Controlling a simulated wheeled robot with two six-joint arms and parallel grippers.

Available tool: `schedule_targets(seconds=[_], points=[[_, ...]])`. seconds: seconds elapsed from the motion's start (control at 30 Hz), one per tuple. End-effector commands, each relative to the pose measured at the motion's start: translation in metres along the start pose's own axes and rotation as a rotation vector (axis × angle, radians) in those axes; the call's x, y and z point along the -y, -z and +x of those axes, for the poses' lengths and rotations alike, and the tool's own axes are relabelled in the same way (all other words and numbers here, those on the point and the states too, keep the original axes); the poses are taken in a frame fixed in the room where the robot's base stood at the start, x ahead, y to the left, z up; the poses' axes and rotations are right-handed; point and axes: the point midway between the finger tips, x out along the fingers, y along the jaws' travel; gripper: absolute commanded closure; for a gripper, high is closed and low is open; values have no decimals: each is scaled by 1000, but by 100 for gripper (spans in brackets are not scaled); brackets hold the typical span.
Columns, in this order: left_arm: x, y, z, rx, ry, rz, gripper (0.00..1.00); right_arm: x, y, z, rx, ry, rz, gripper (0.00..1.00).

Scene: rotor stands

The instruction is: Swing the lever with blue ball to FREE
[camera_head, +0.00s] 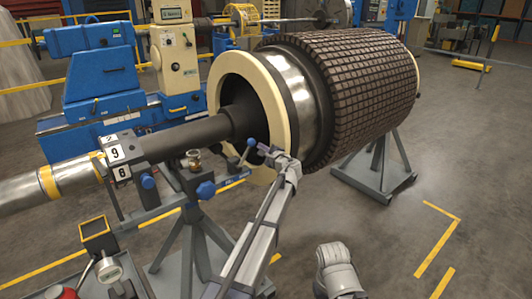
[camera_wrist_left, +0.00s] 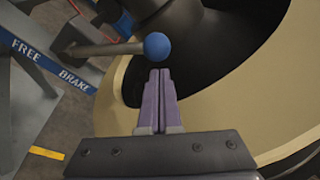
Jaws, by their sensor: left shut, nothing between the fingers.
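The lever's blue ball (camera_head: 251,142) is beside the dark rotor shaft, in front of the cream ring. In the left wrist view the blue ball (camera_wrist_left: 157,46) sits at the right end of a grey lever rod (camera_wrist_left: 108,48), which runs left to its pivot. A blue plate there carries the words FREE (camera_wrist_left: 25,48) and BRAKE (camera_wrist_left: 75,80); the rod passes above BRAKE in the picture. My left gripper (camera_head: 263,149) is shut and empty. In the left wrist view its fingertips (camera_wrist_left: 159,72) are just below the ball; I cannot tell whether they touch it.
The large rotor (camera_head: 370,85) with its cream end ring (camera_head: 283,118) is close behind my left gripper. The shaft (camera_head: 185,138) rests over a blue and grey stand (camera_head: 190,245). The floor at right is clear, with yellow lines.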

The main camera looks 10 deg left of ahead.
Motion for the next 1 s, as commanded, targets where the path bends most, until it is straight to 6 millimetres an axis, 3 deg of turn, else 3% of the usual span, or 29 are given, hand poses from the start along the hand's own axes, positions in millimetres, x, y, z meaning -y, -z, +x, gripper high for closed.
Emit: schedule_targets(seconds=[1.0], points=[[5, -6, 4, 2, 23, -90, 100, 0, 0, -2, 0, 0, 0, 50]])
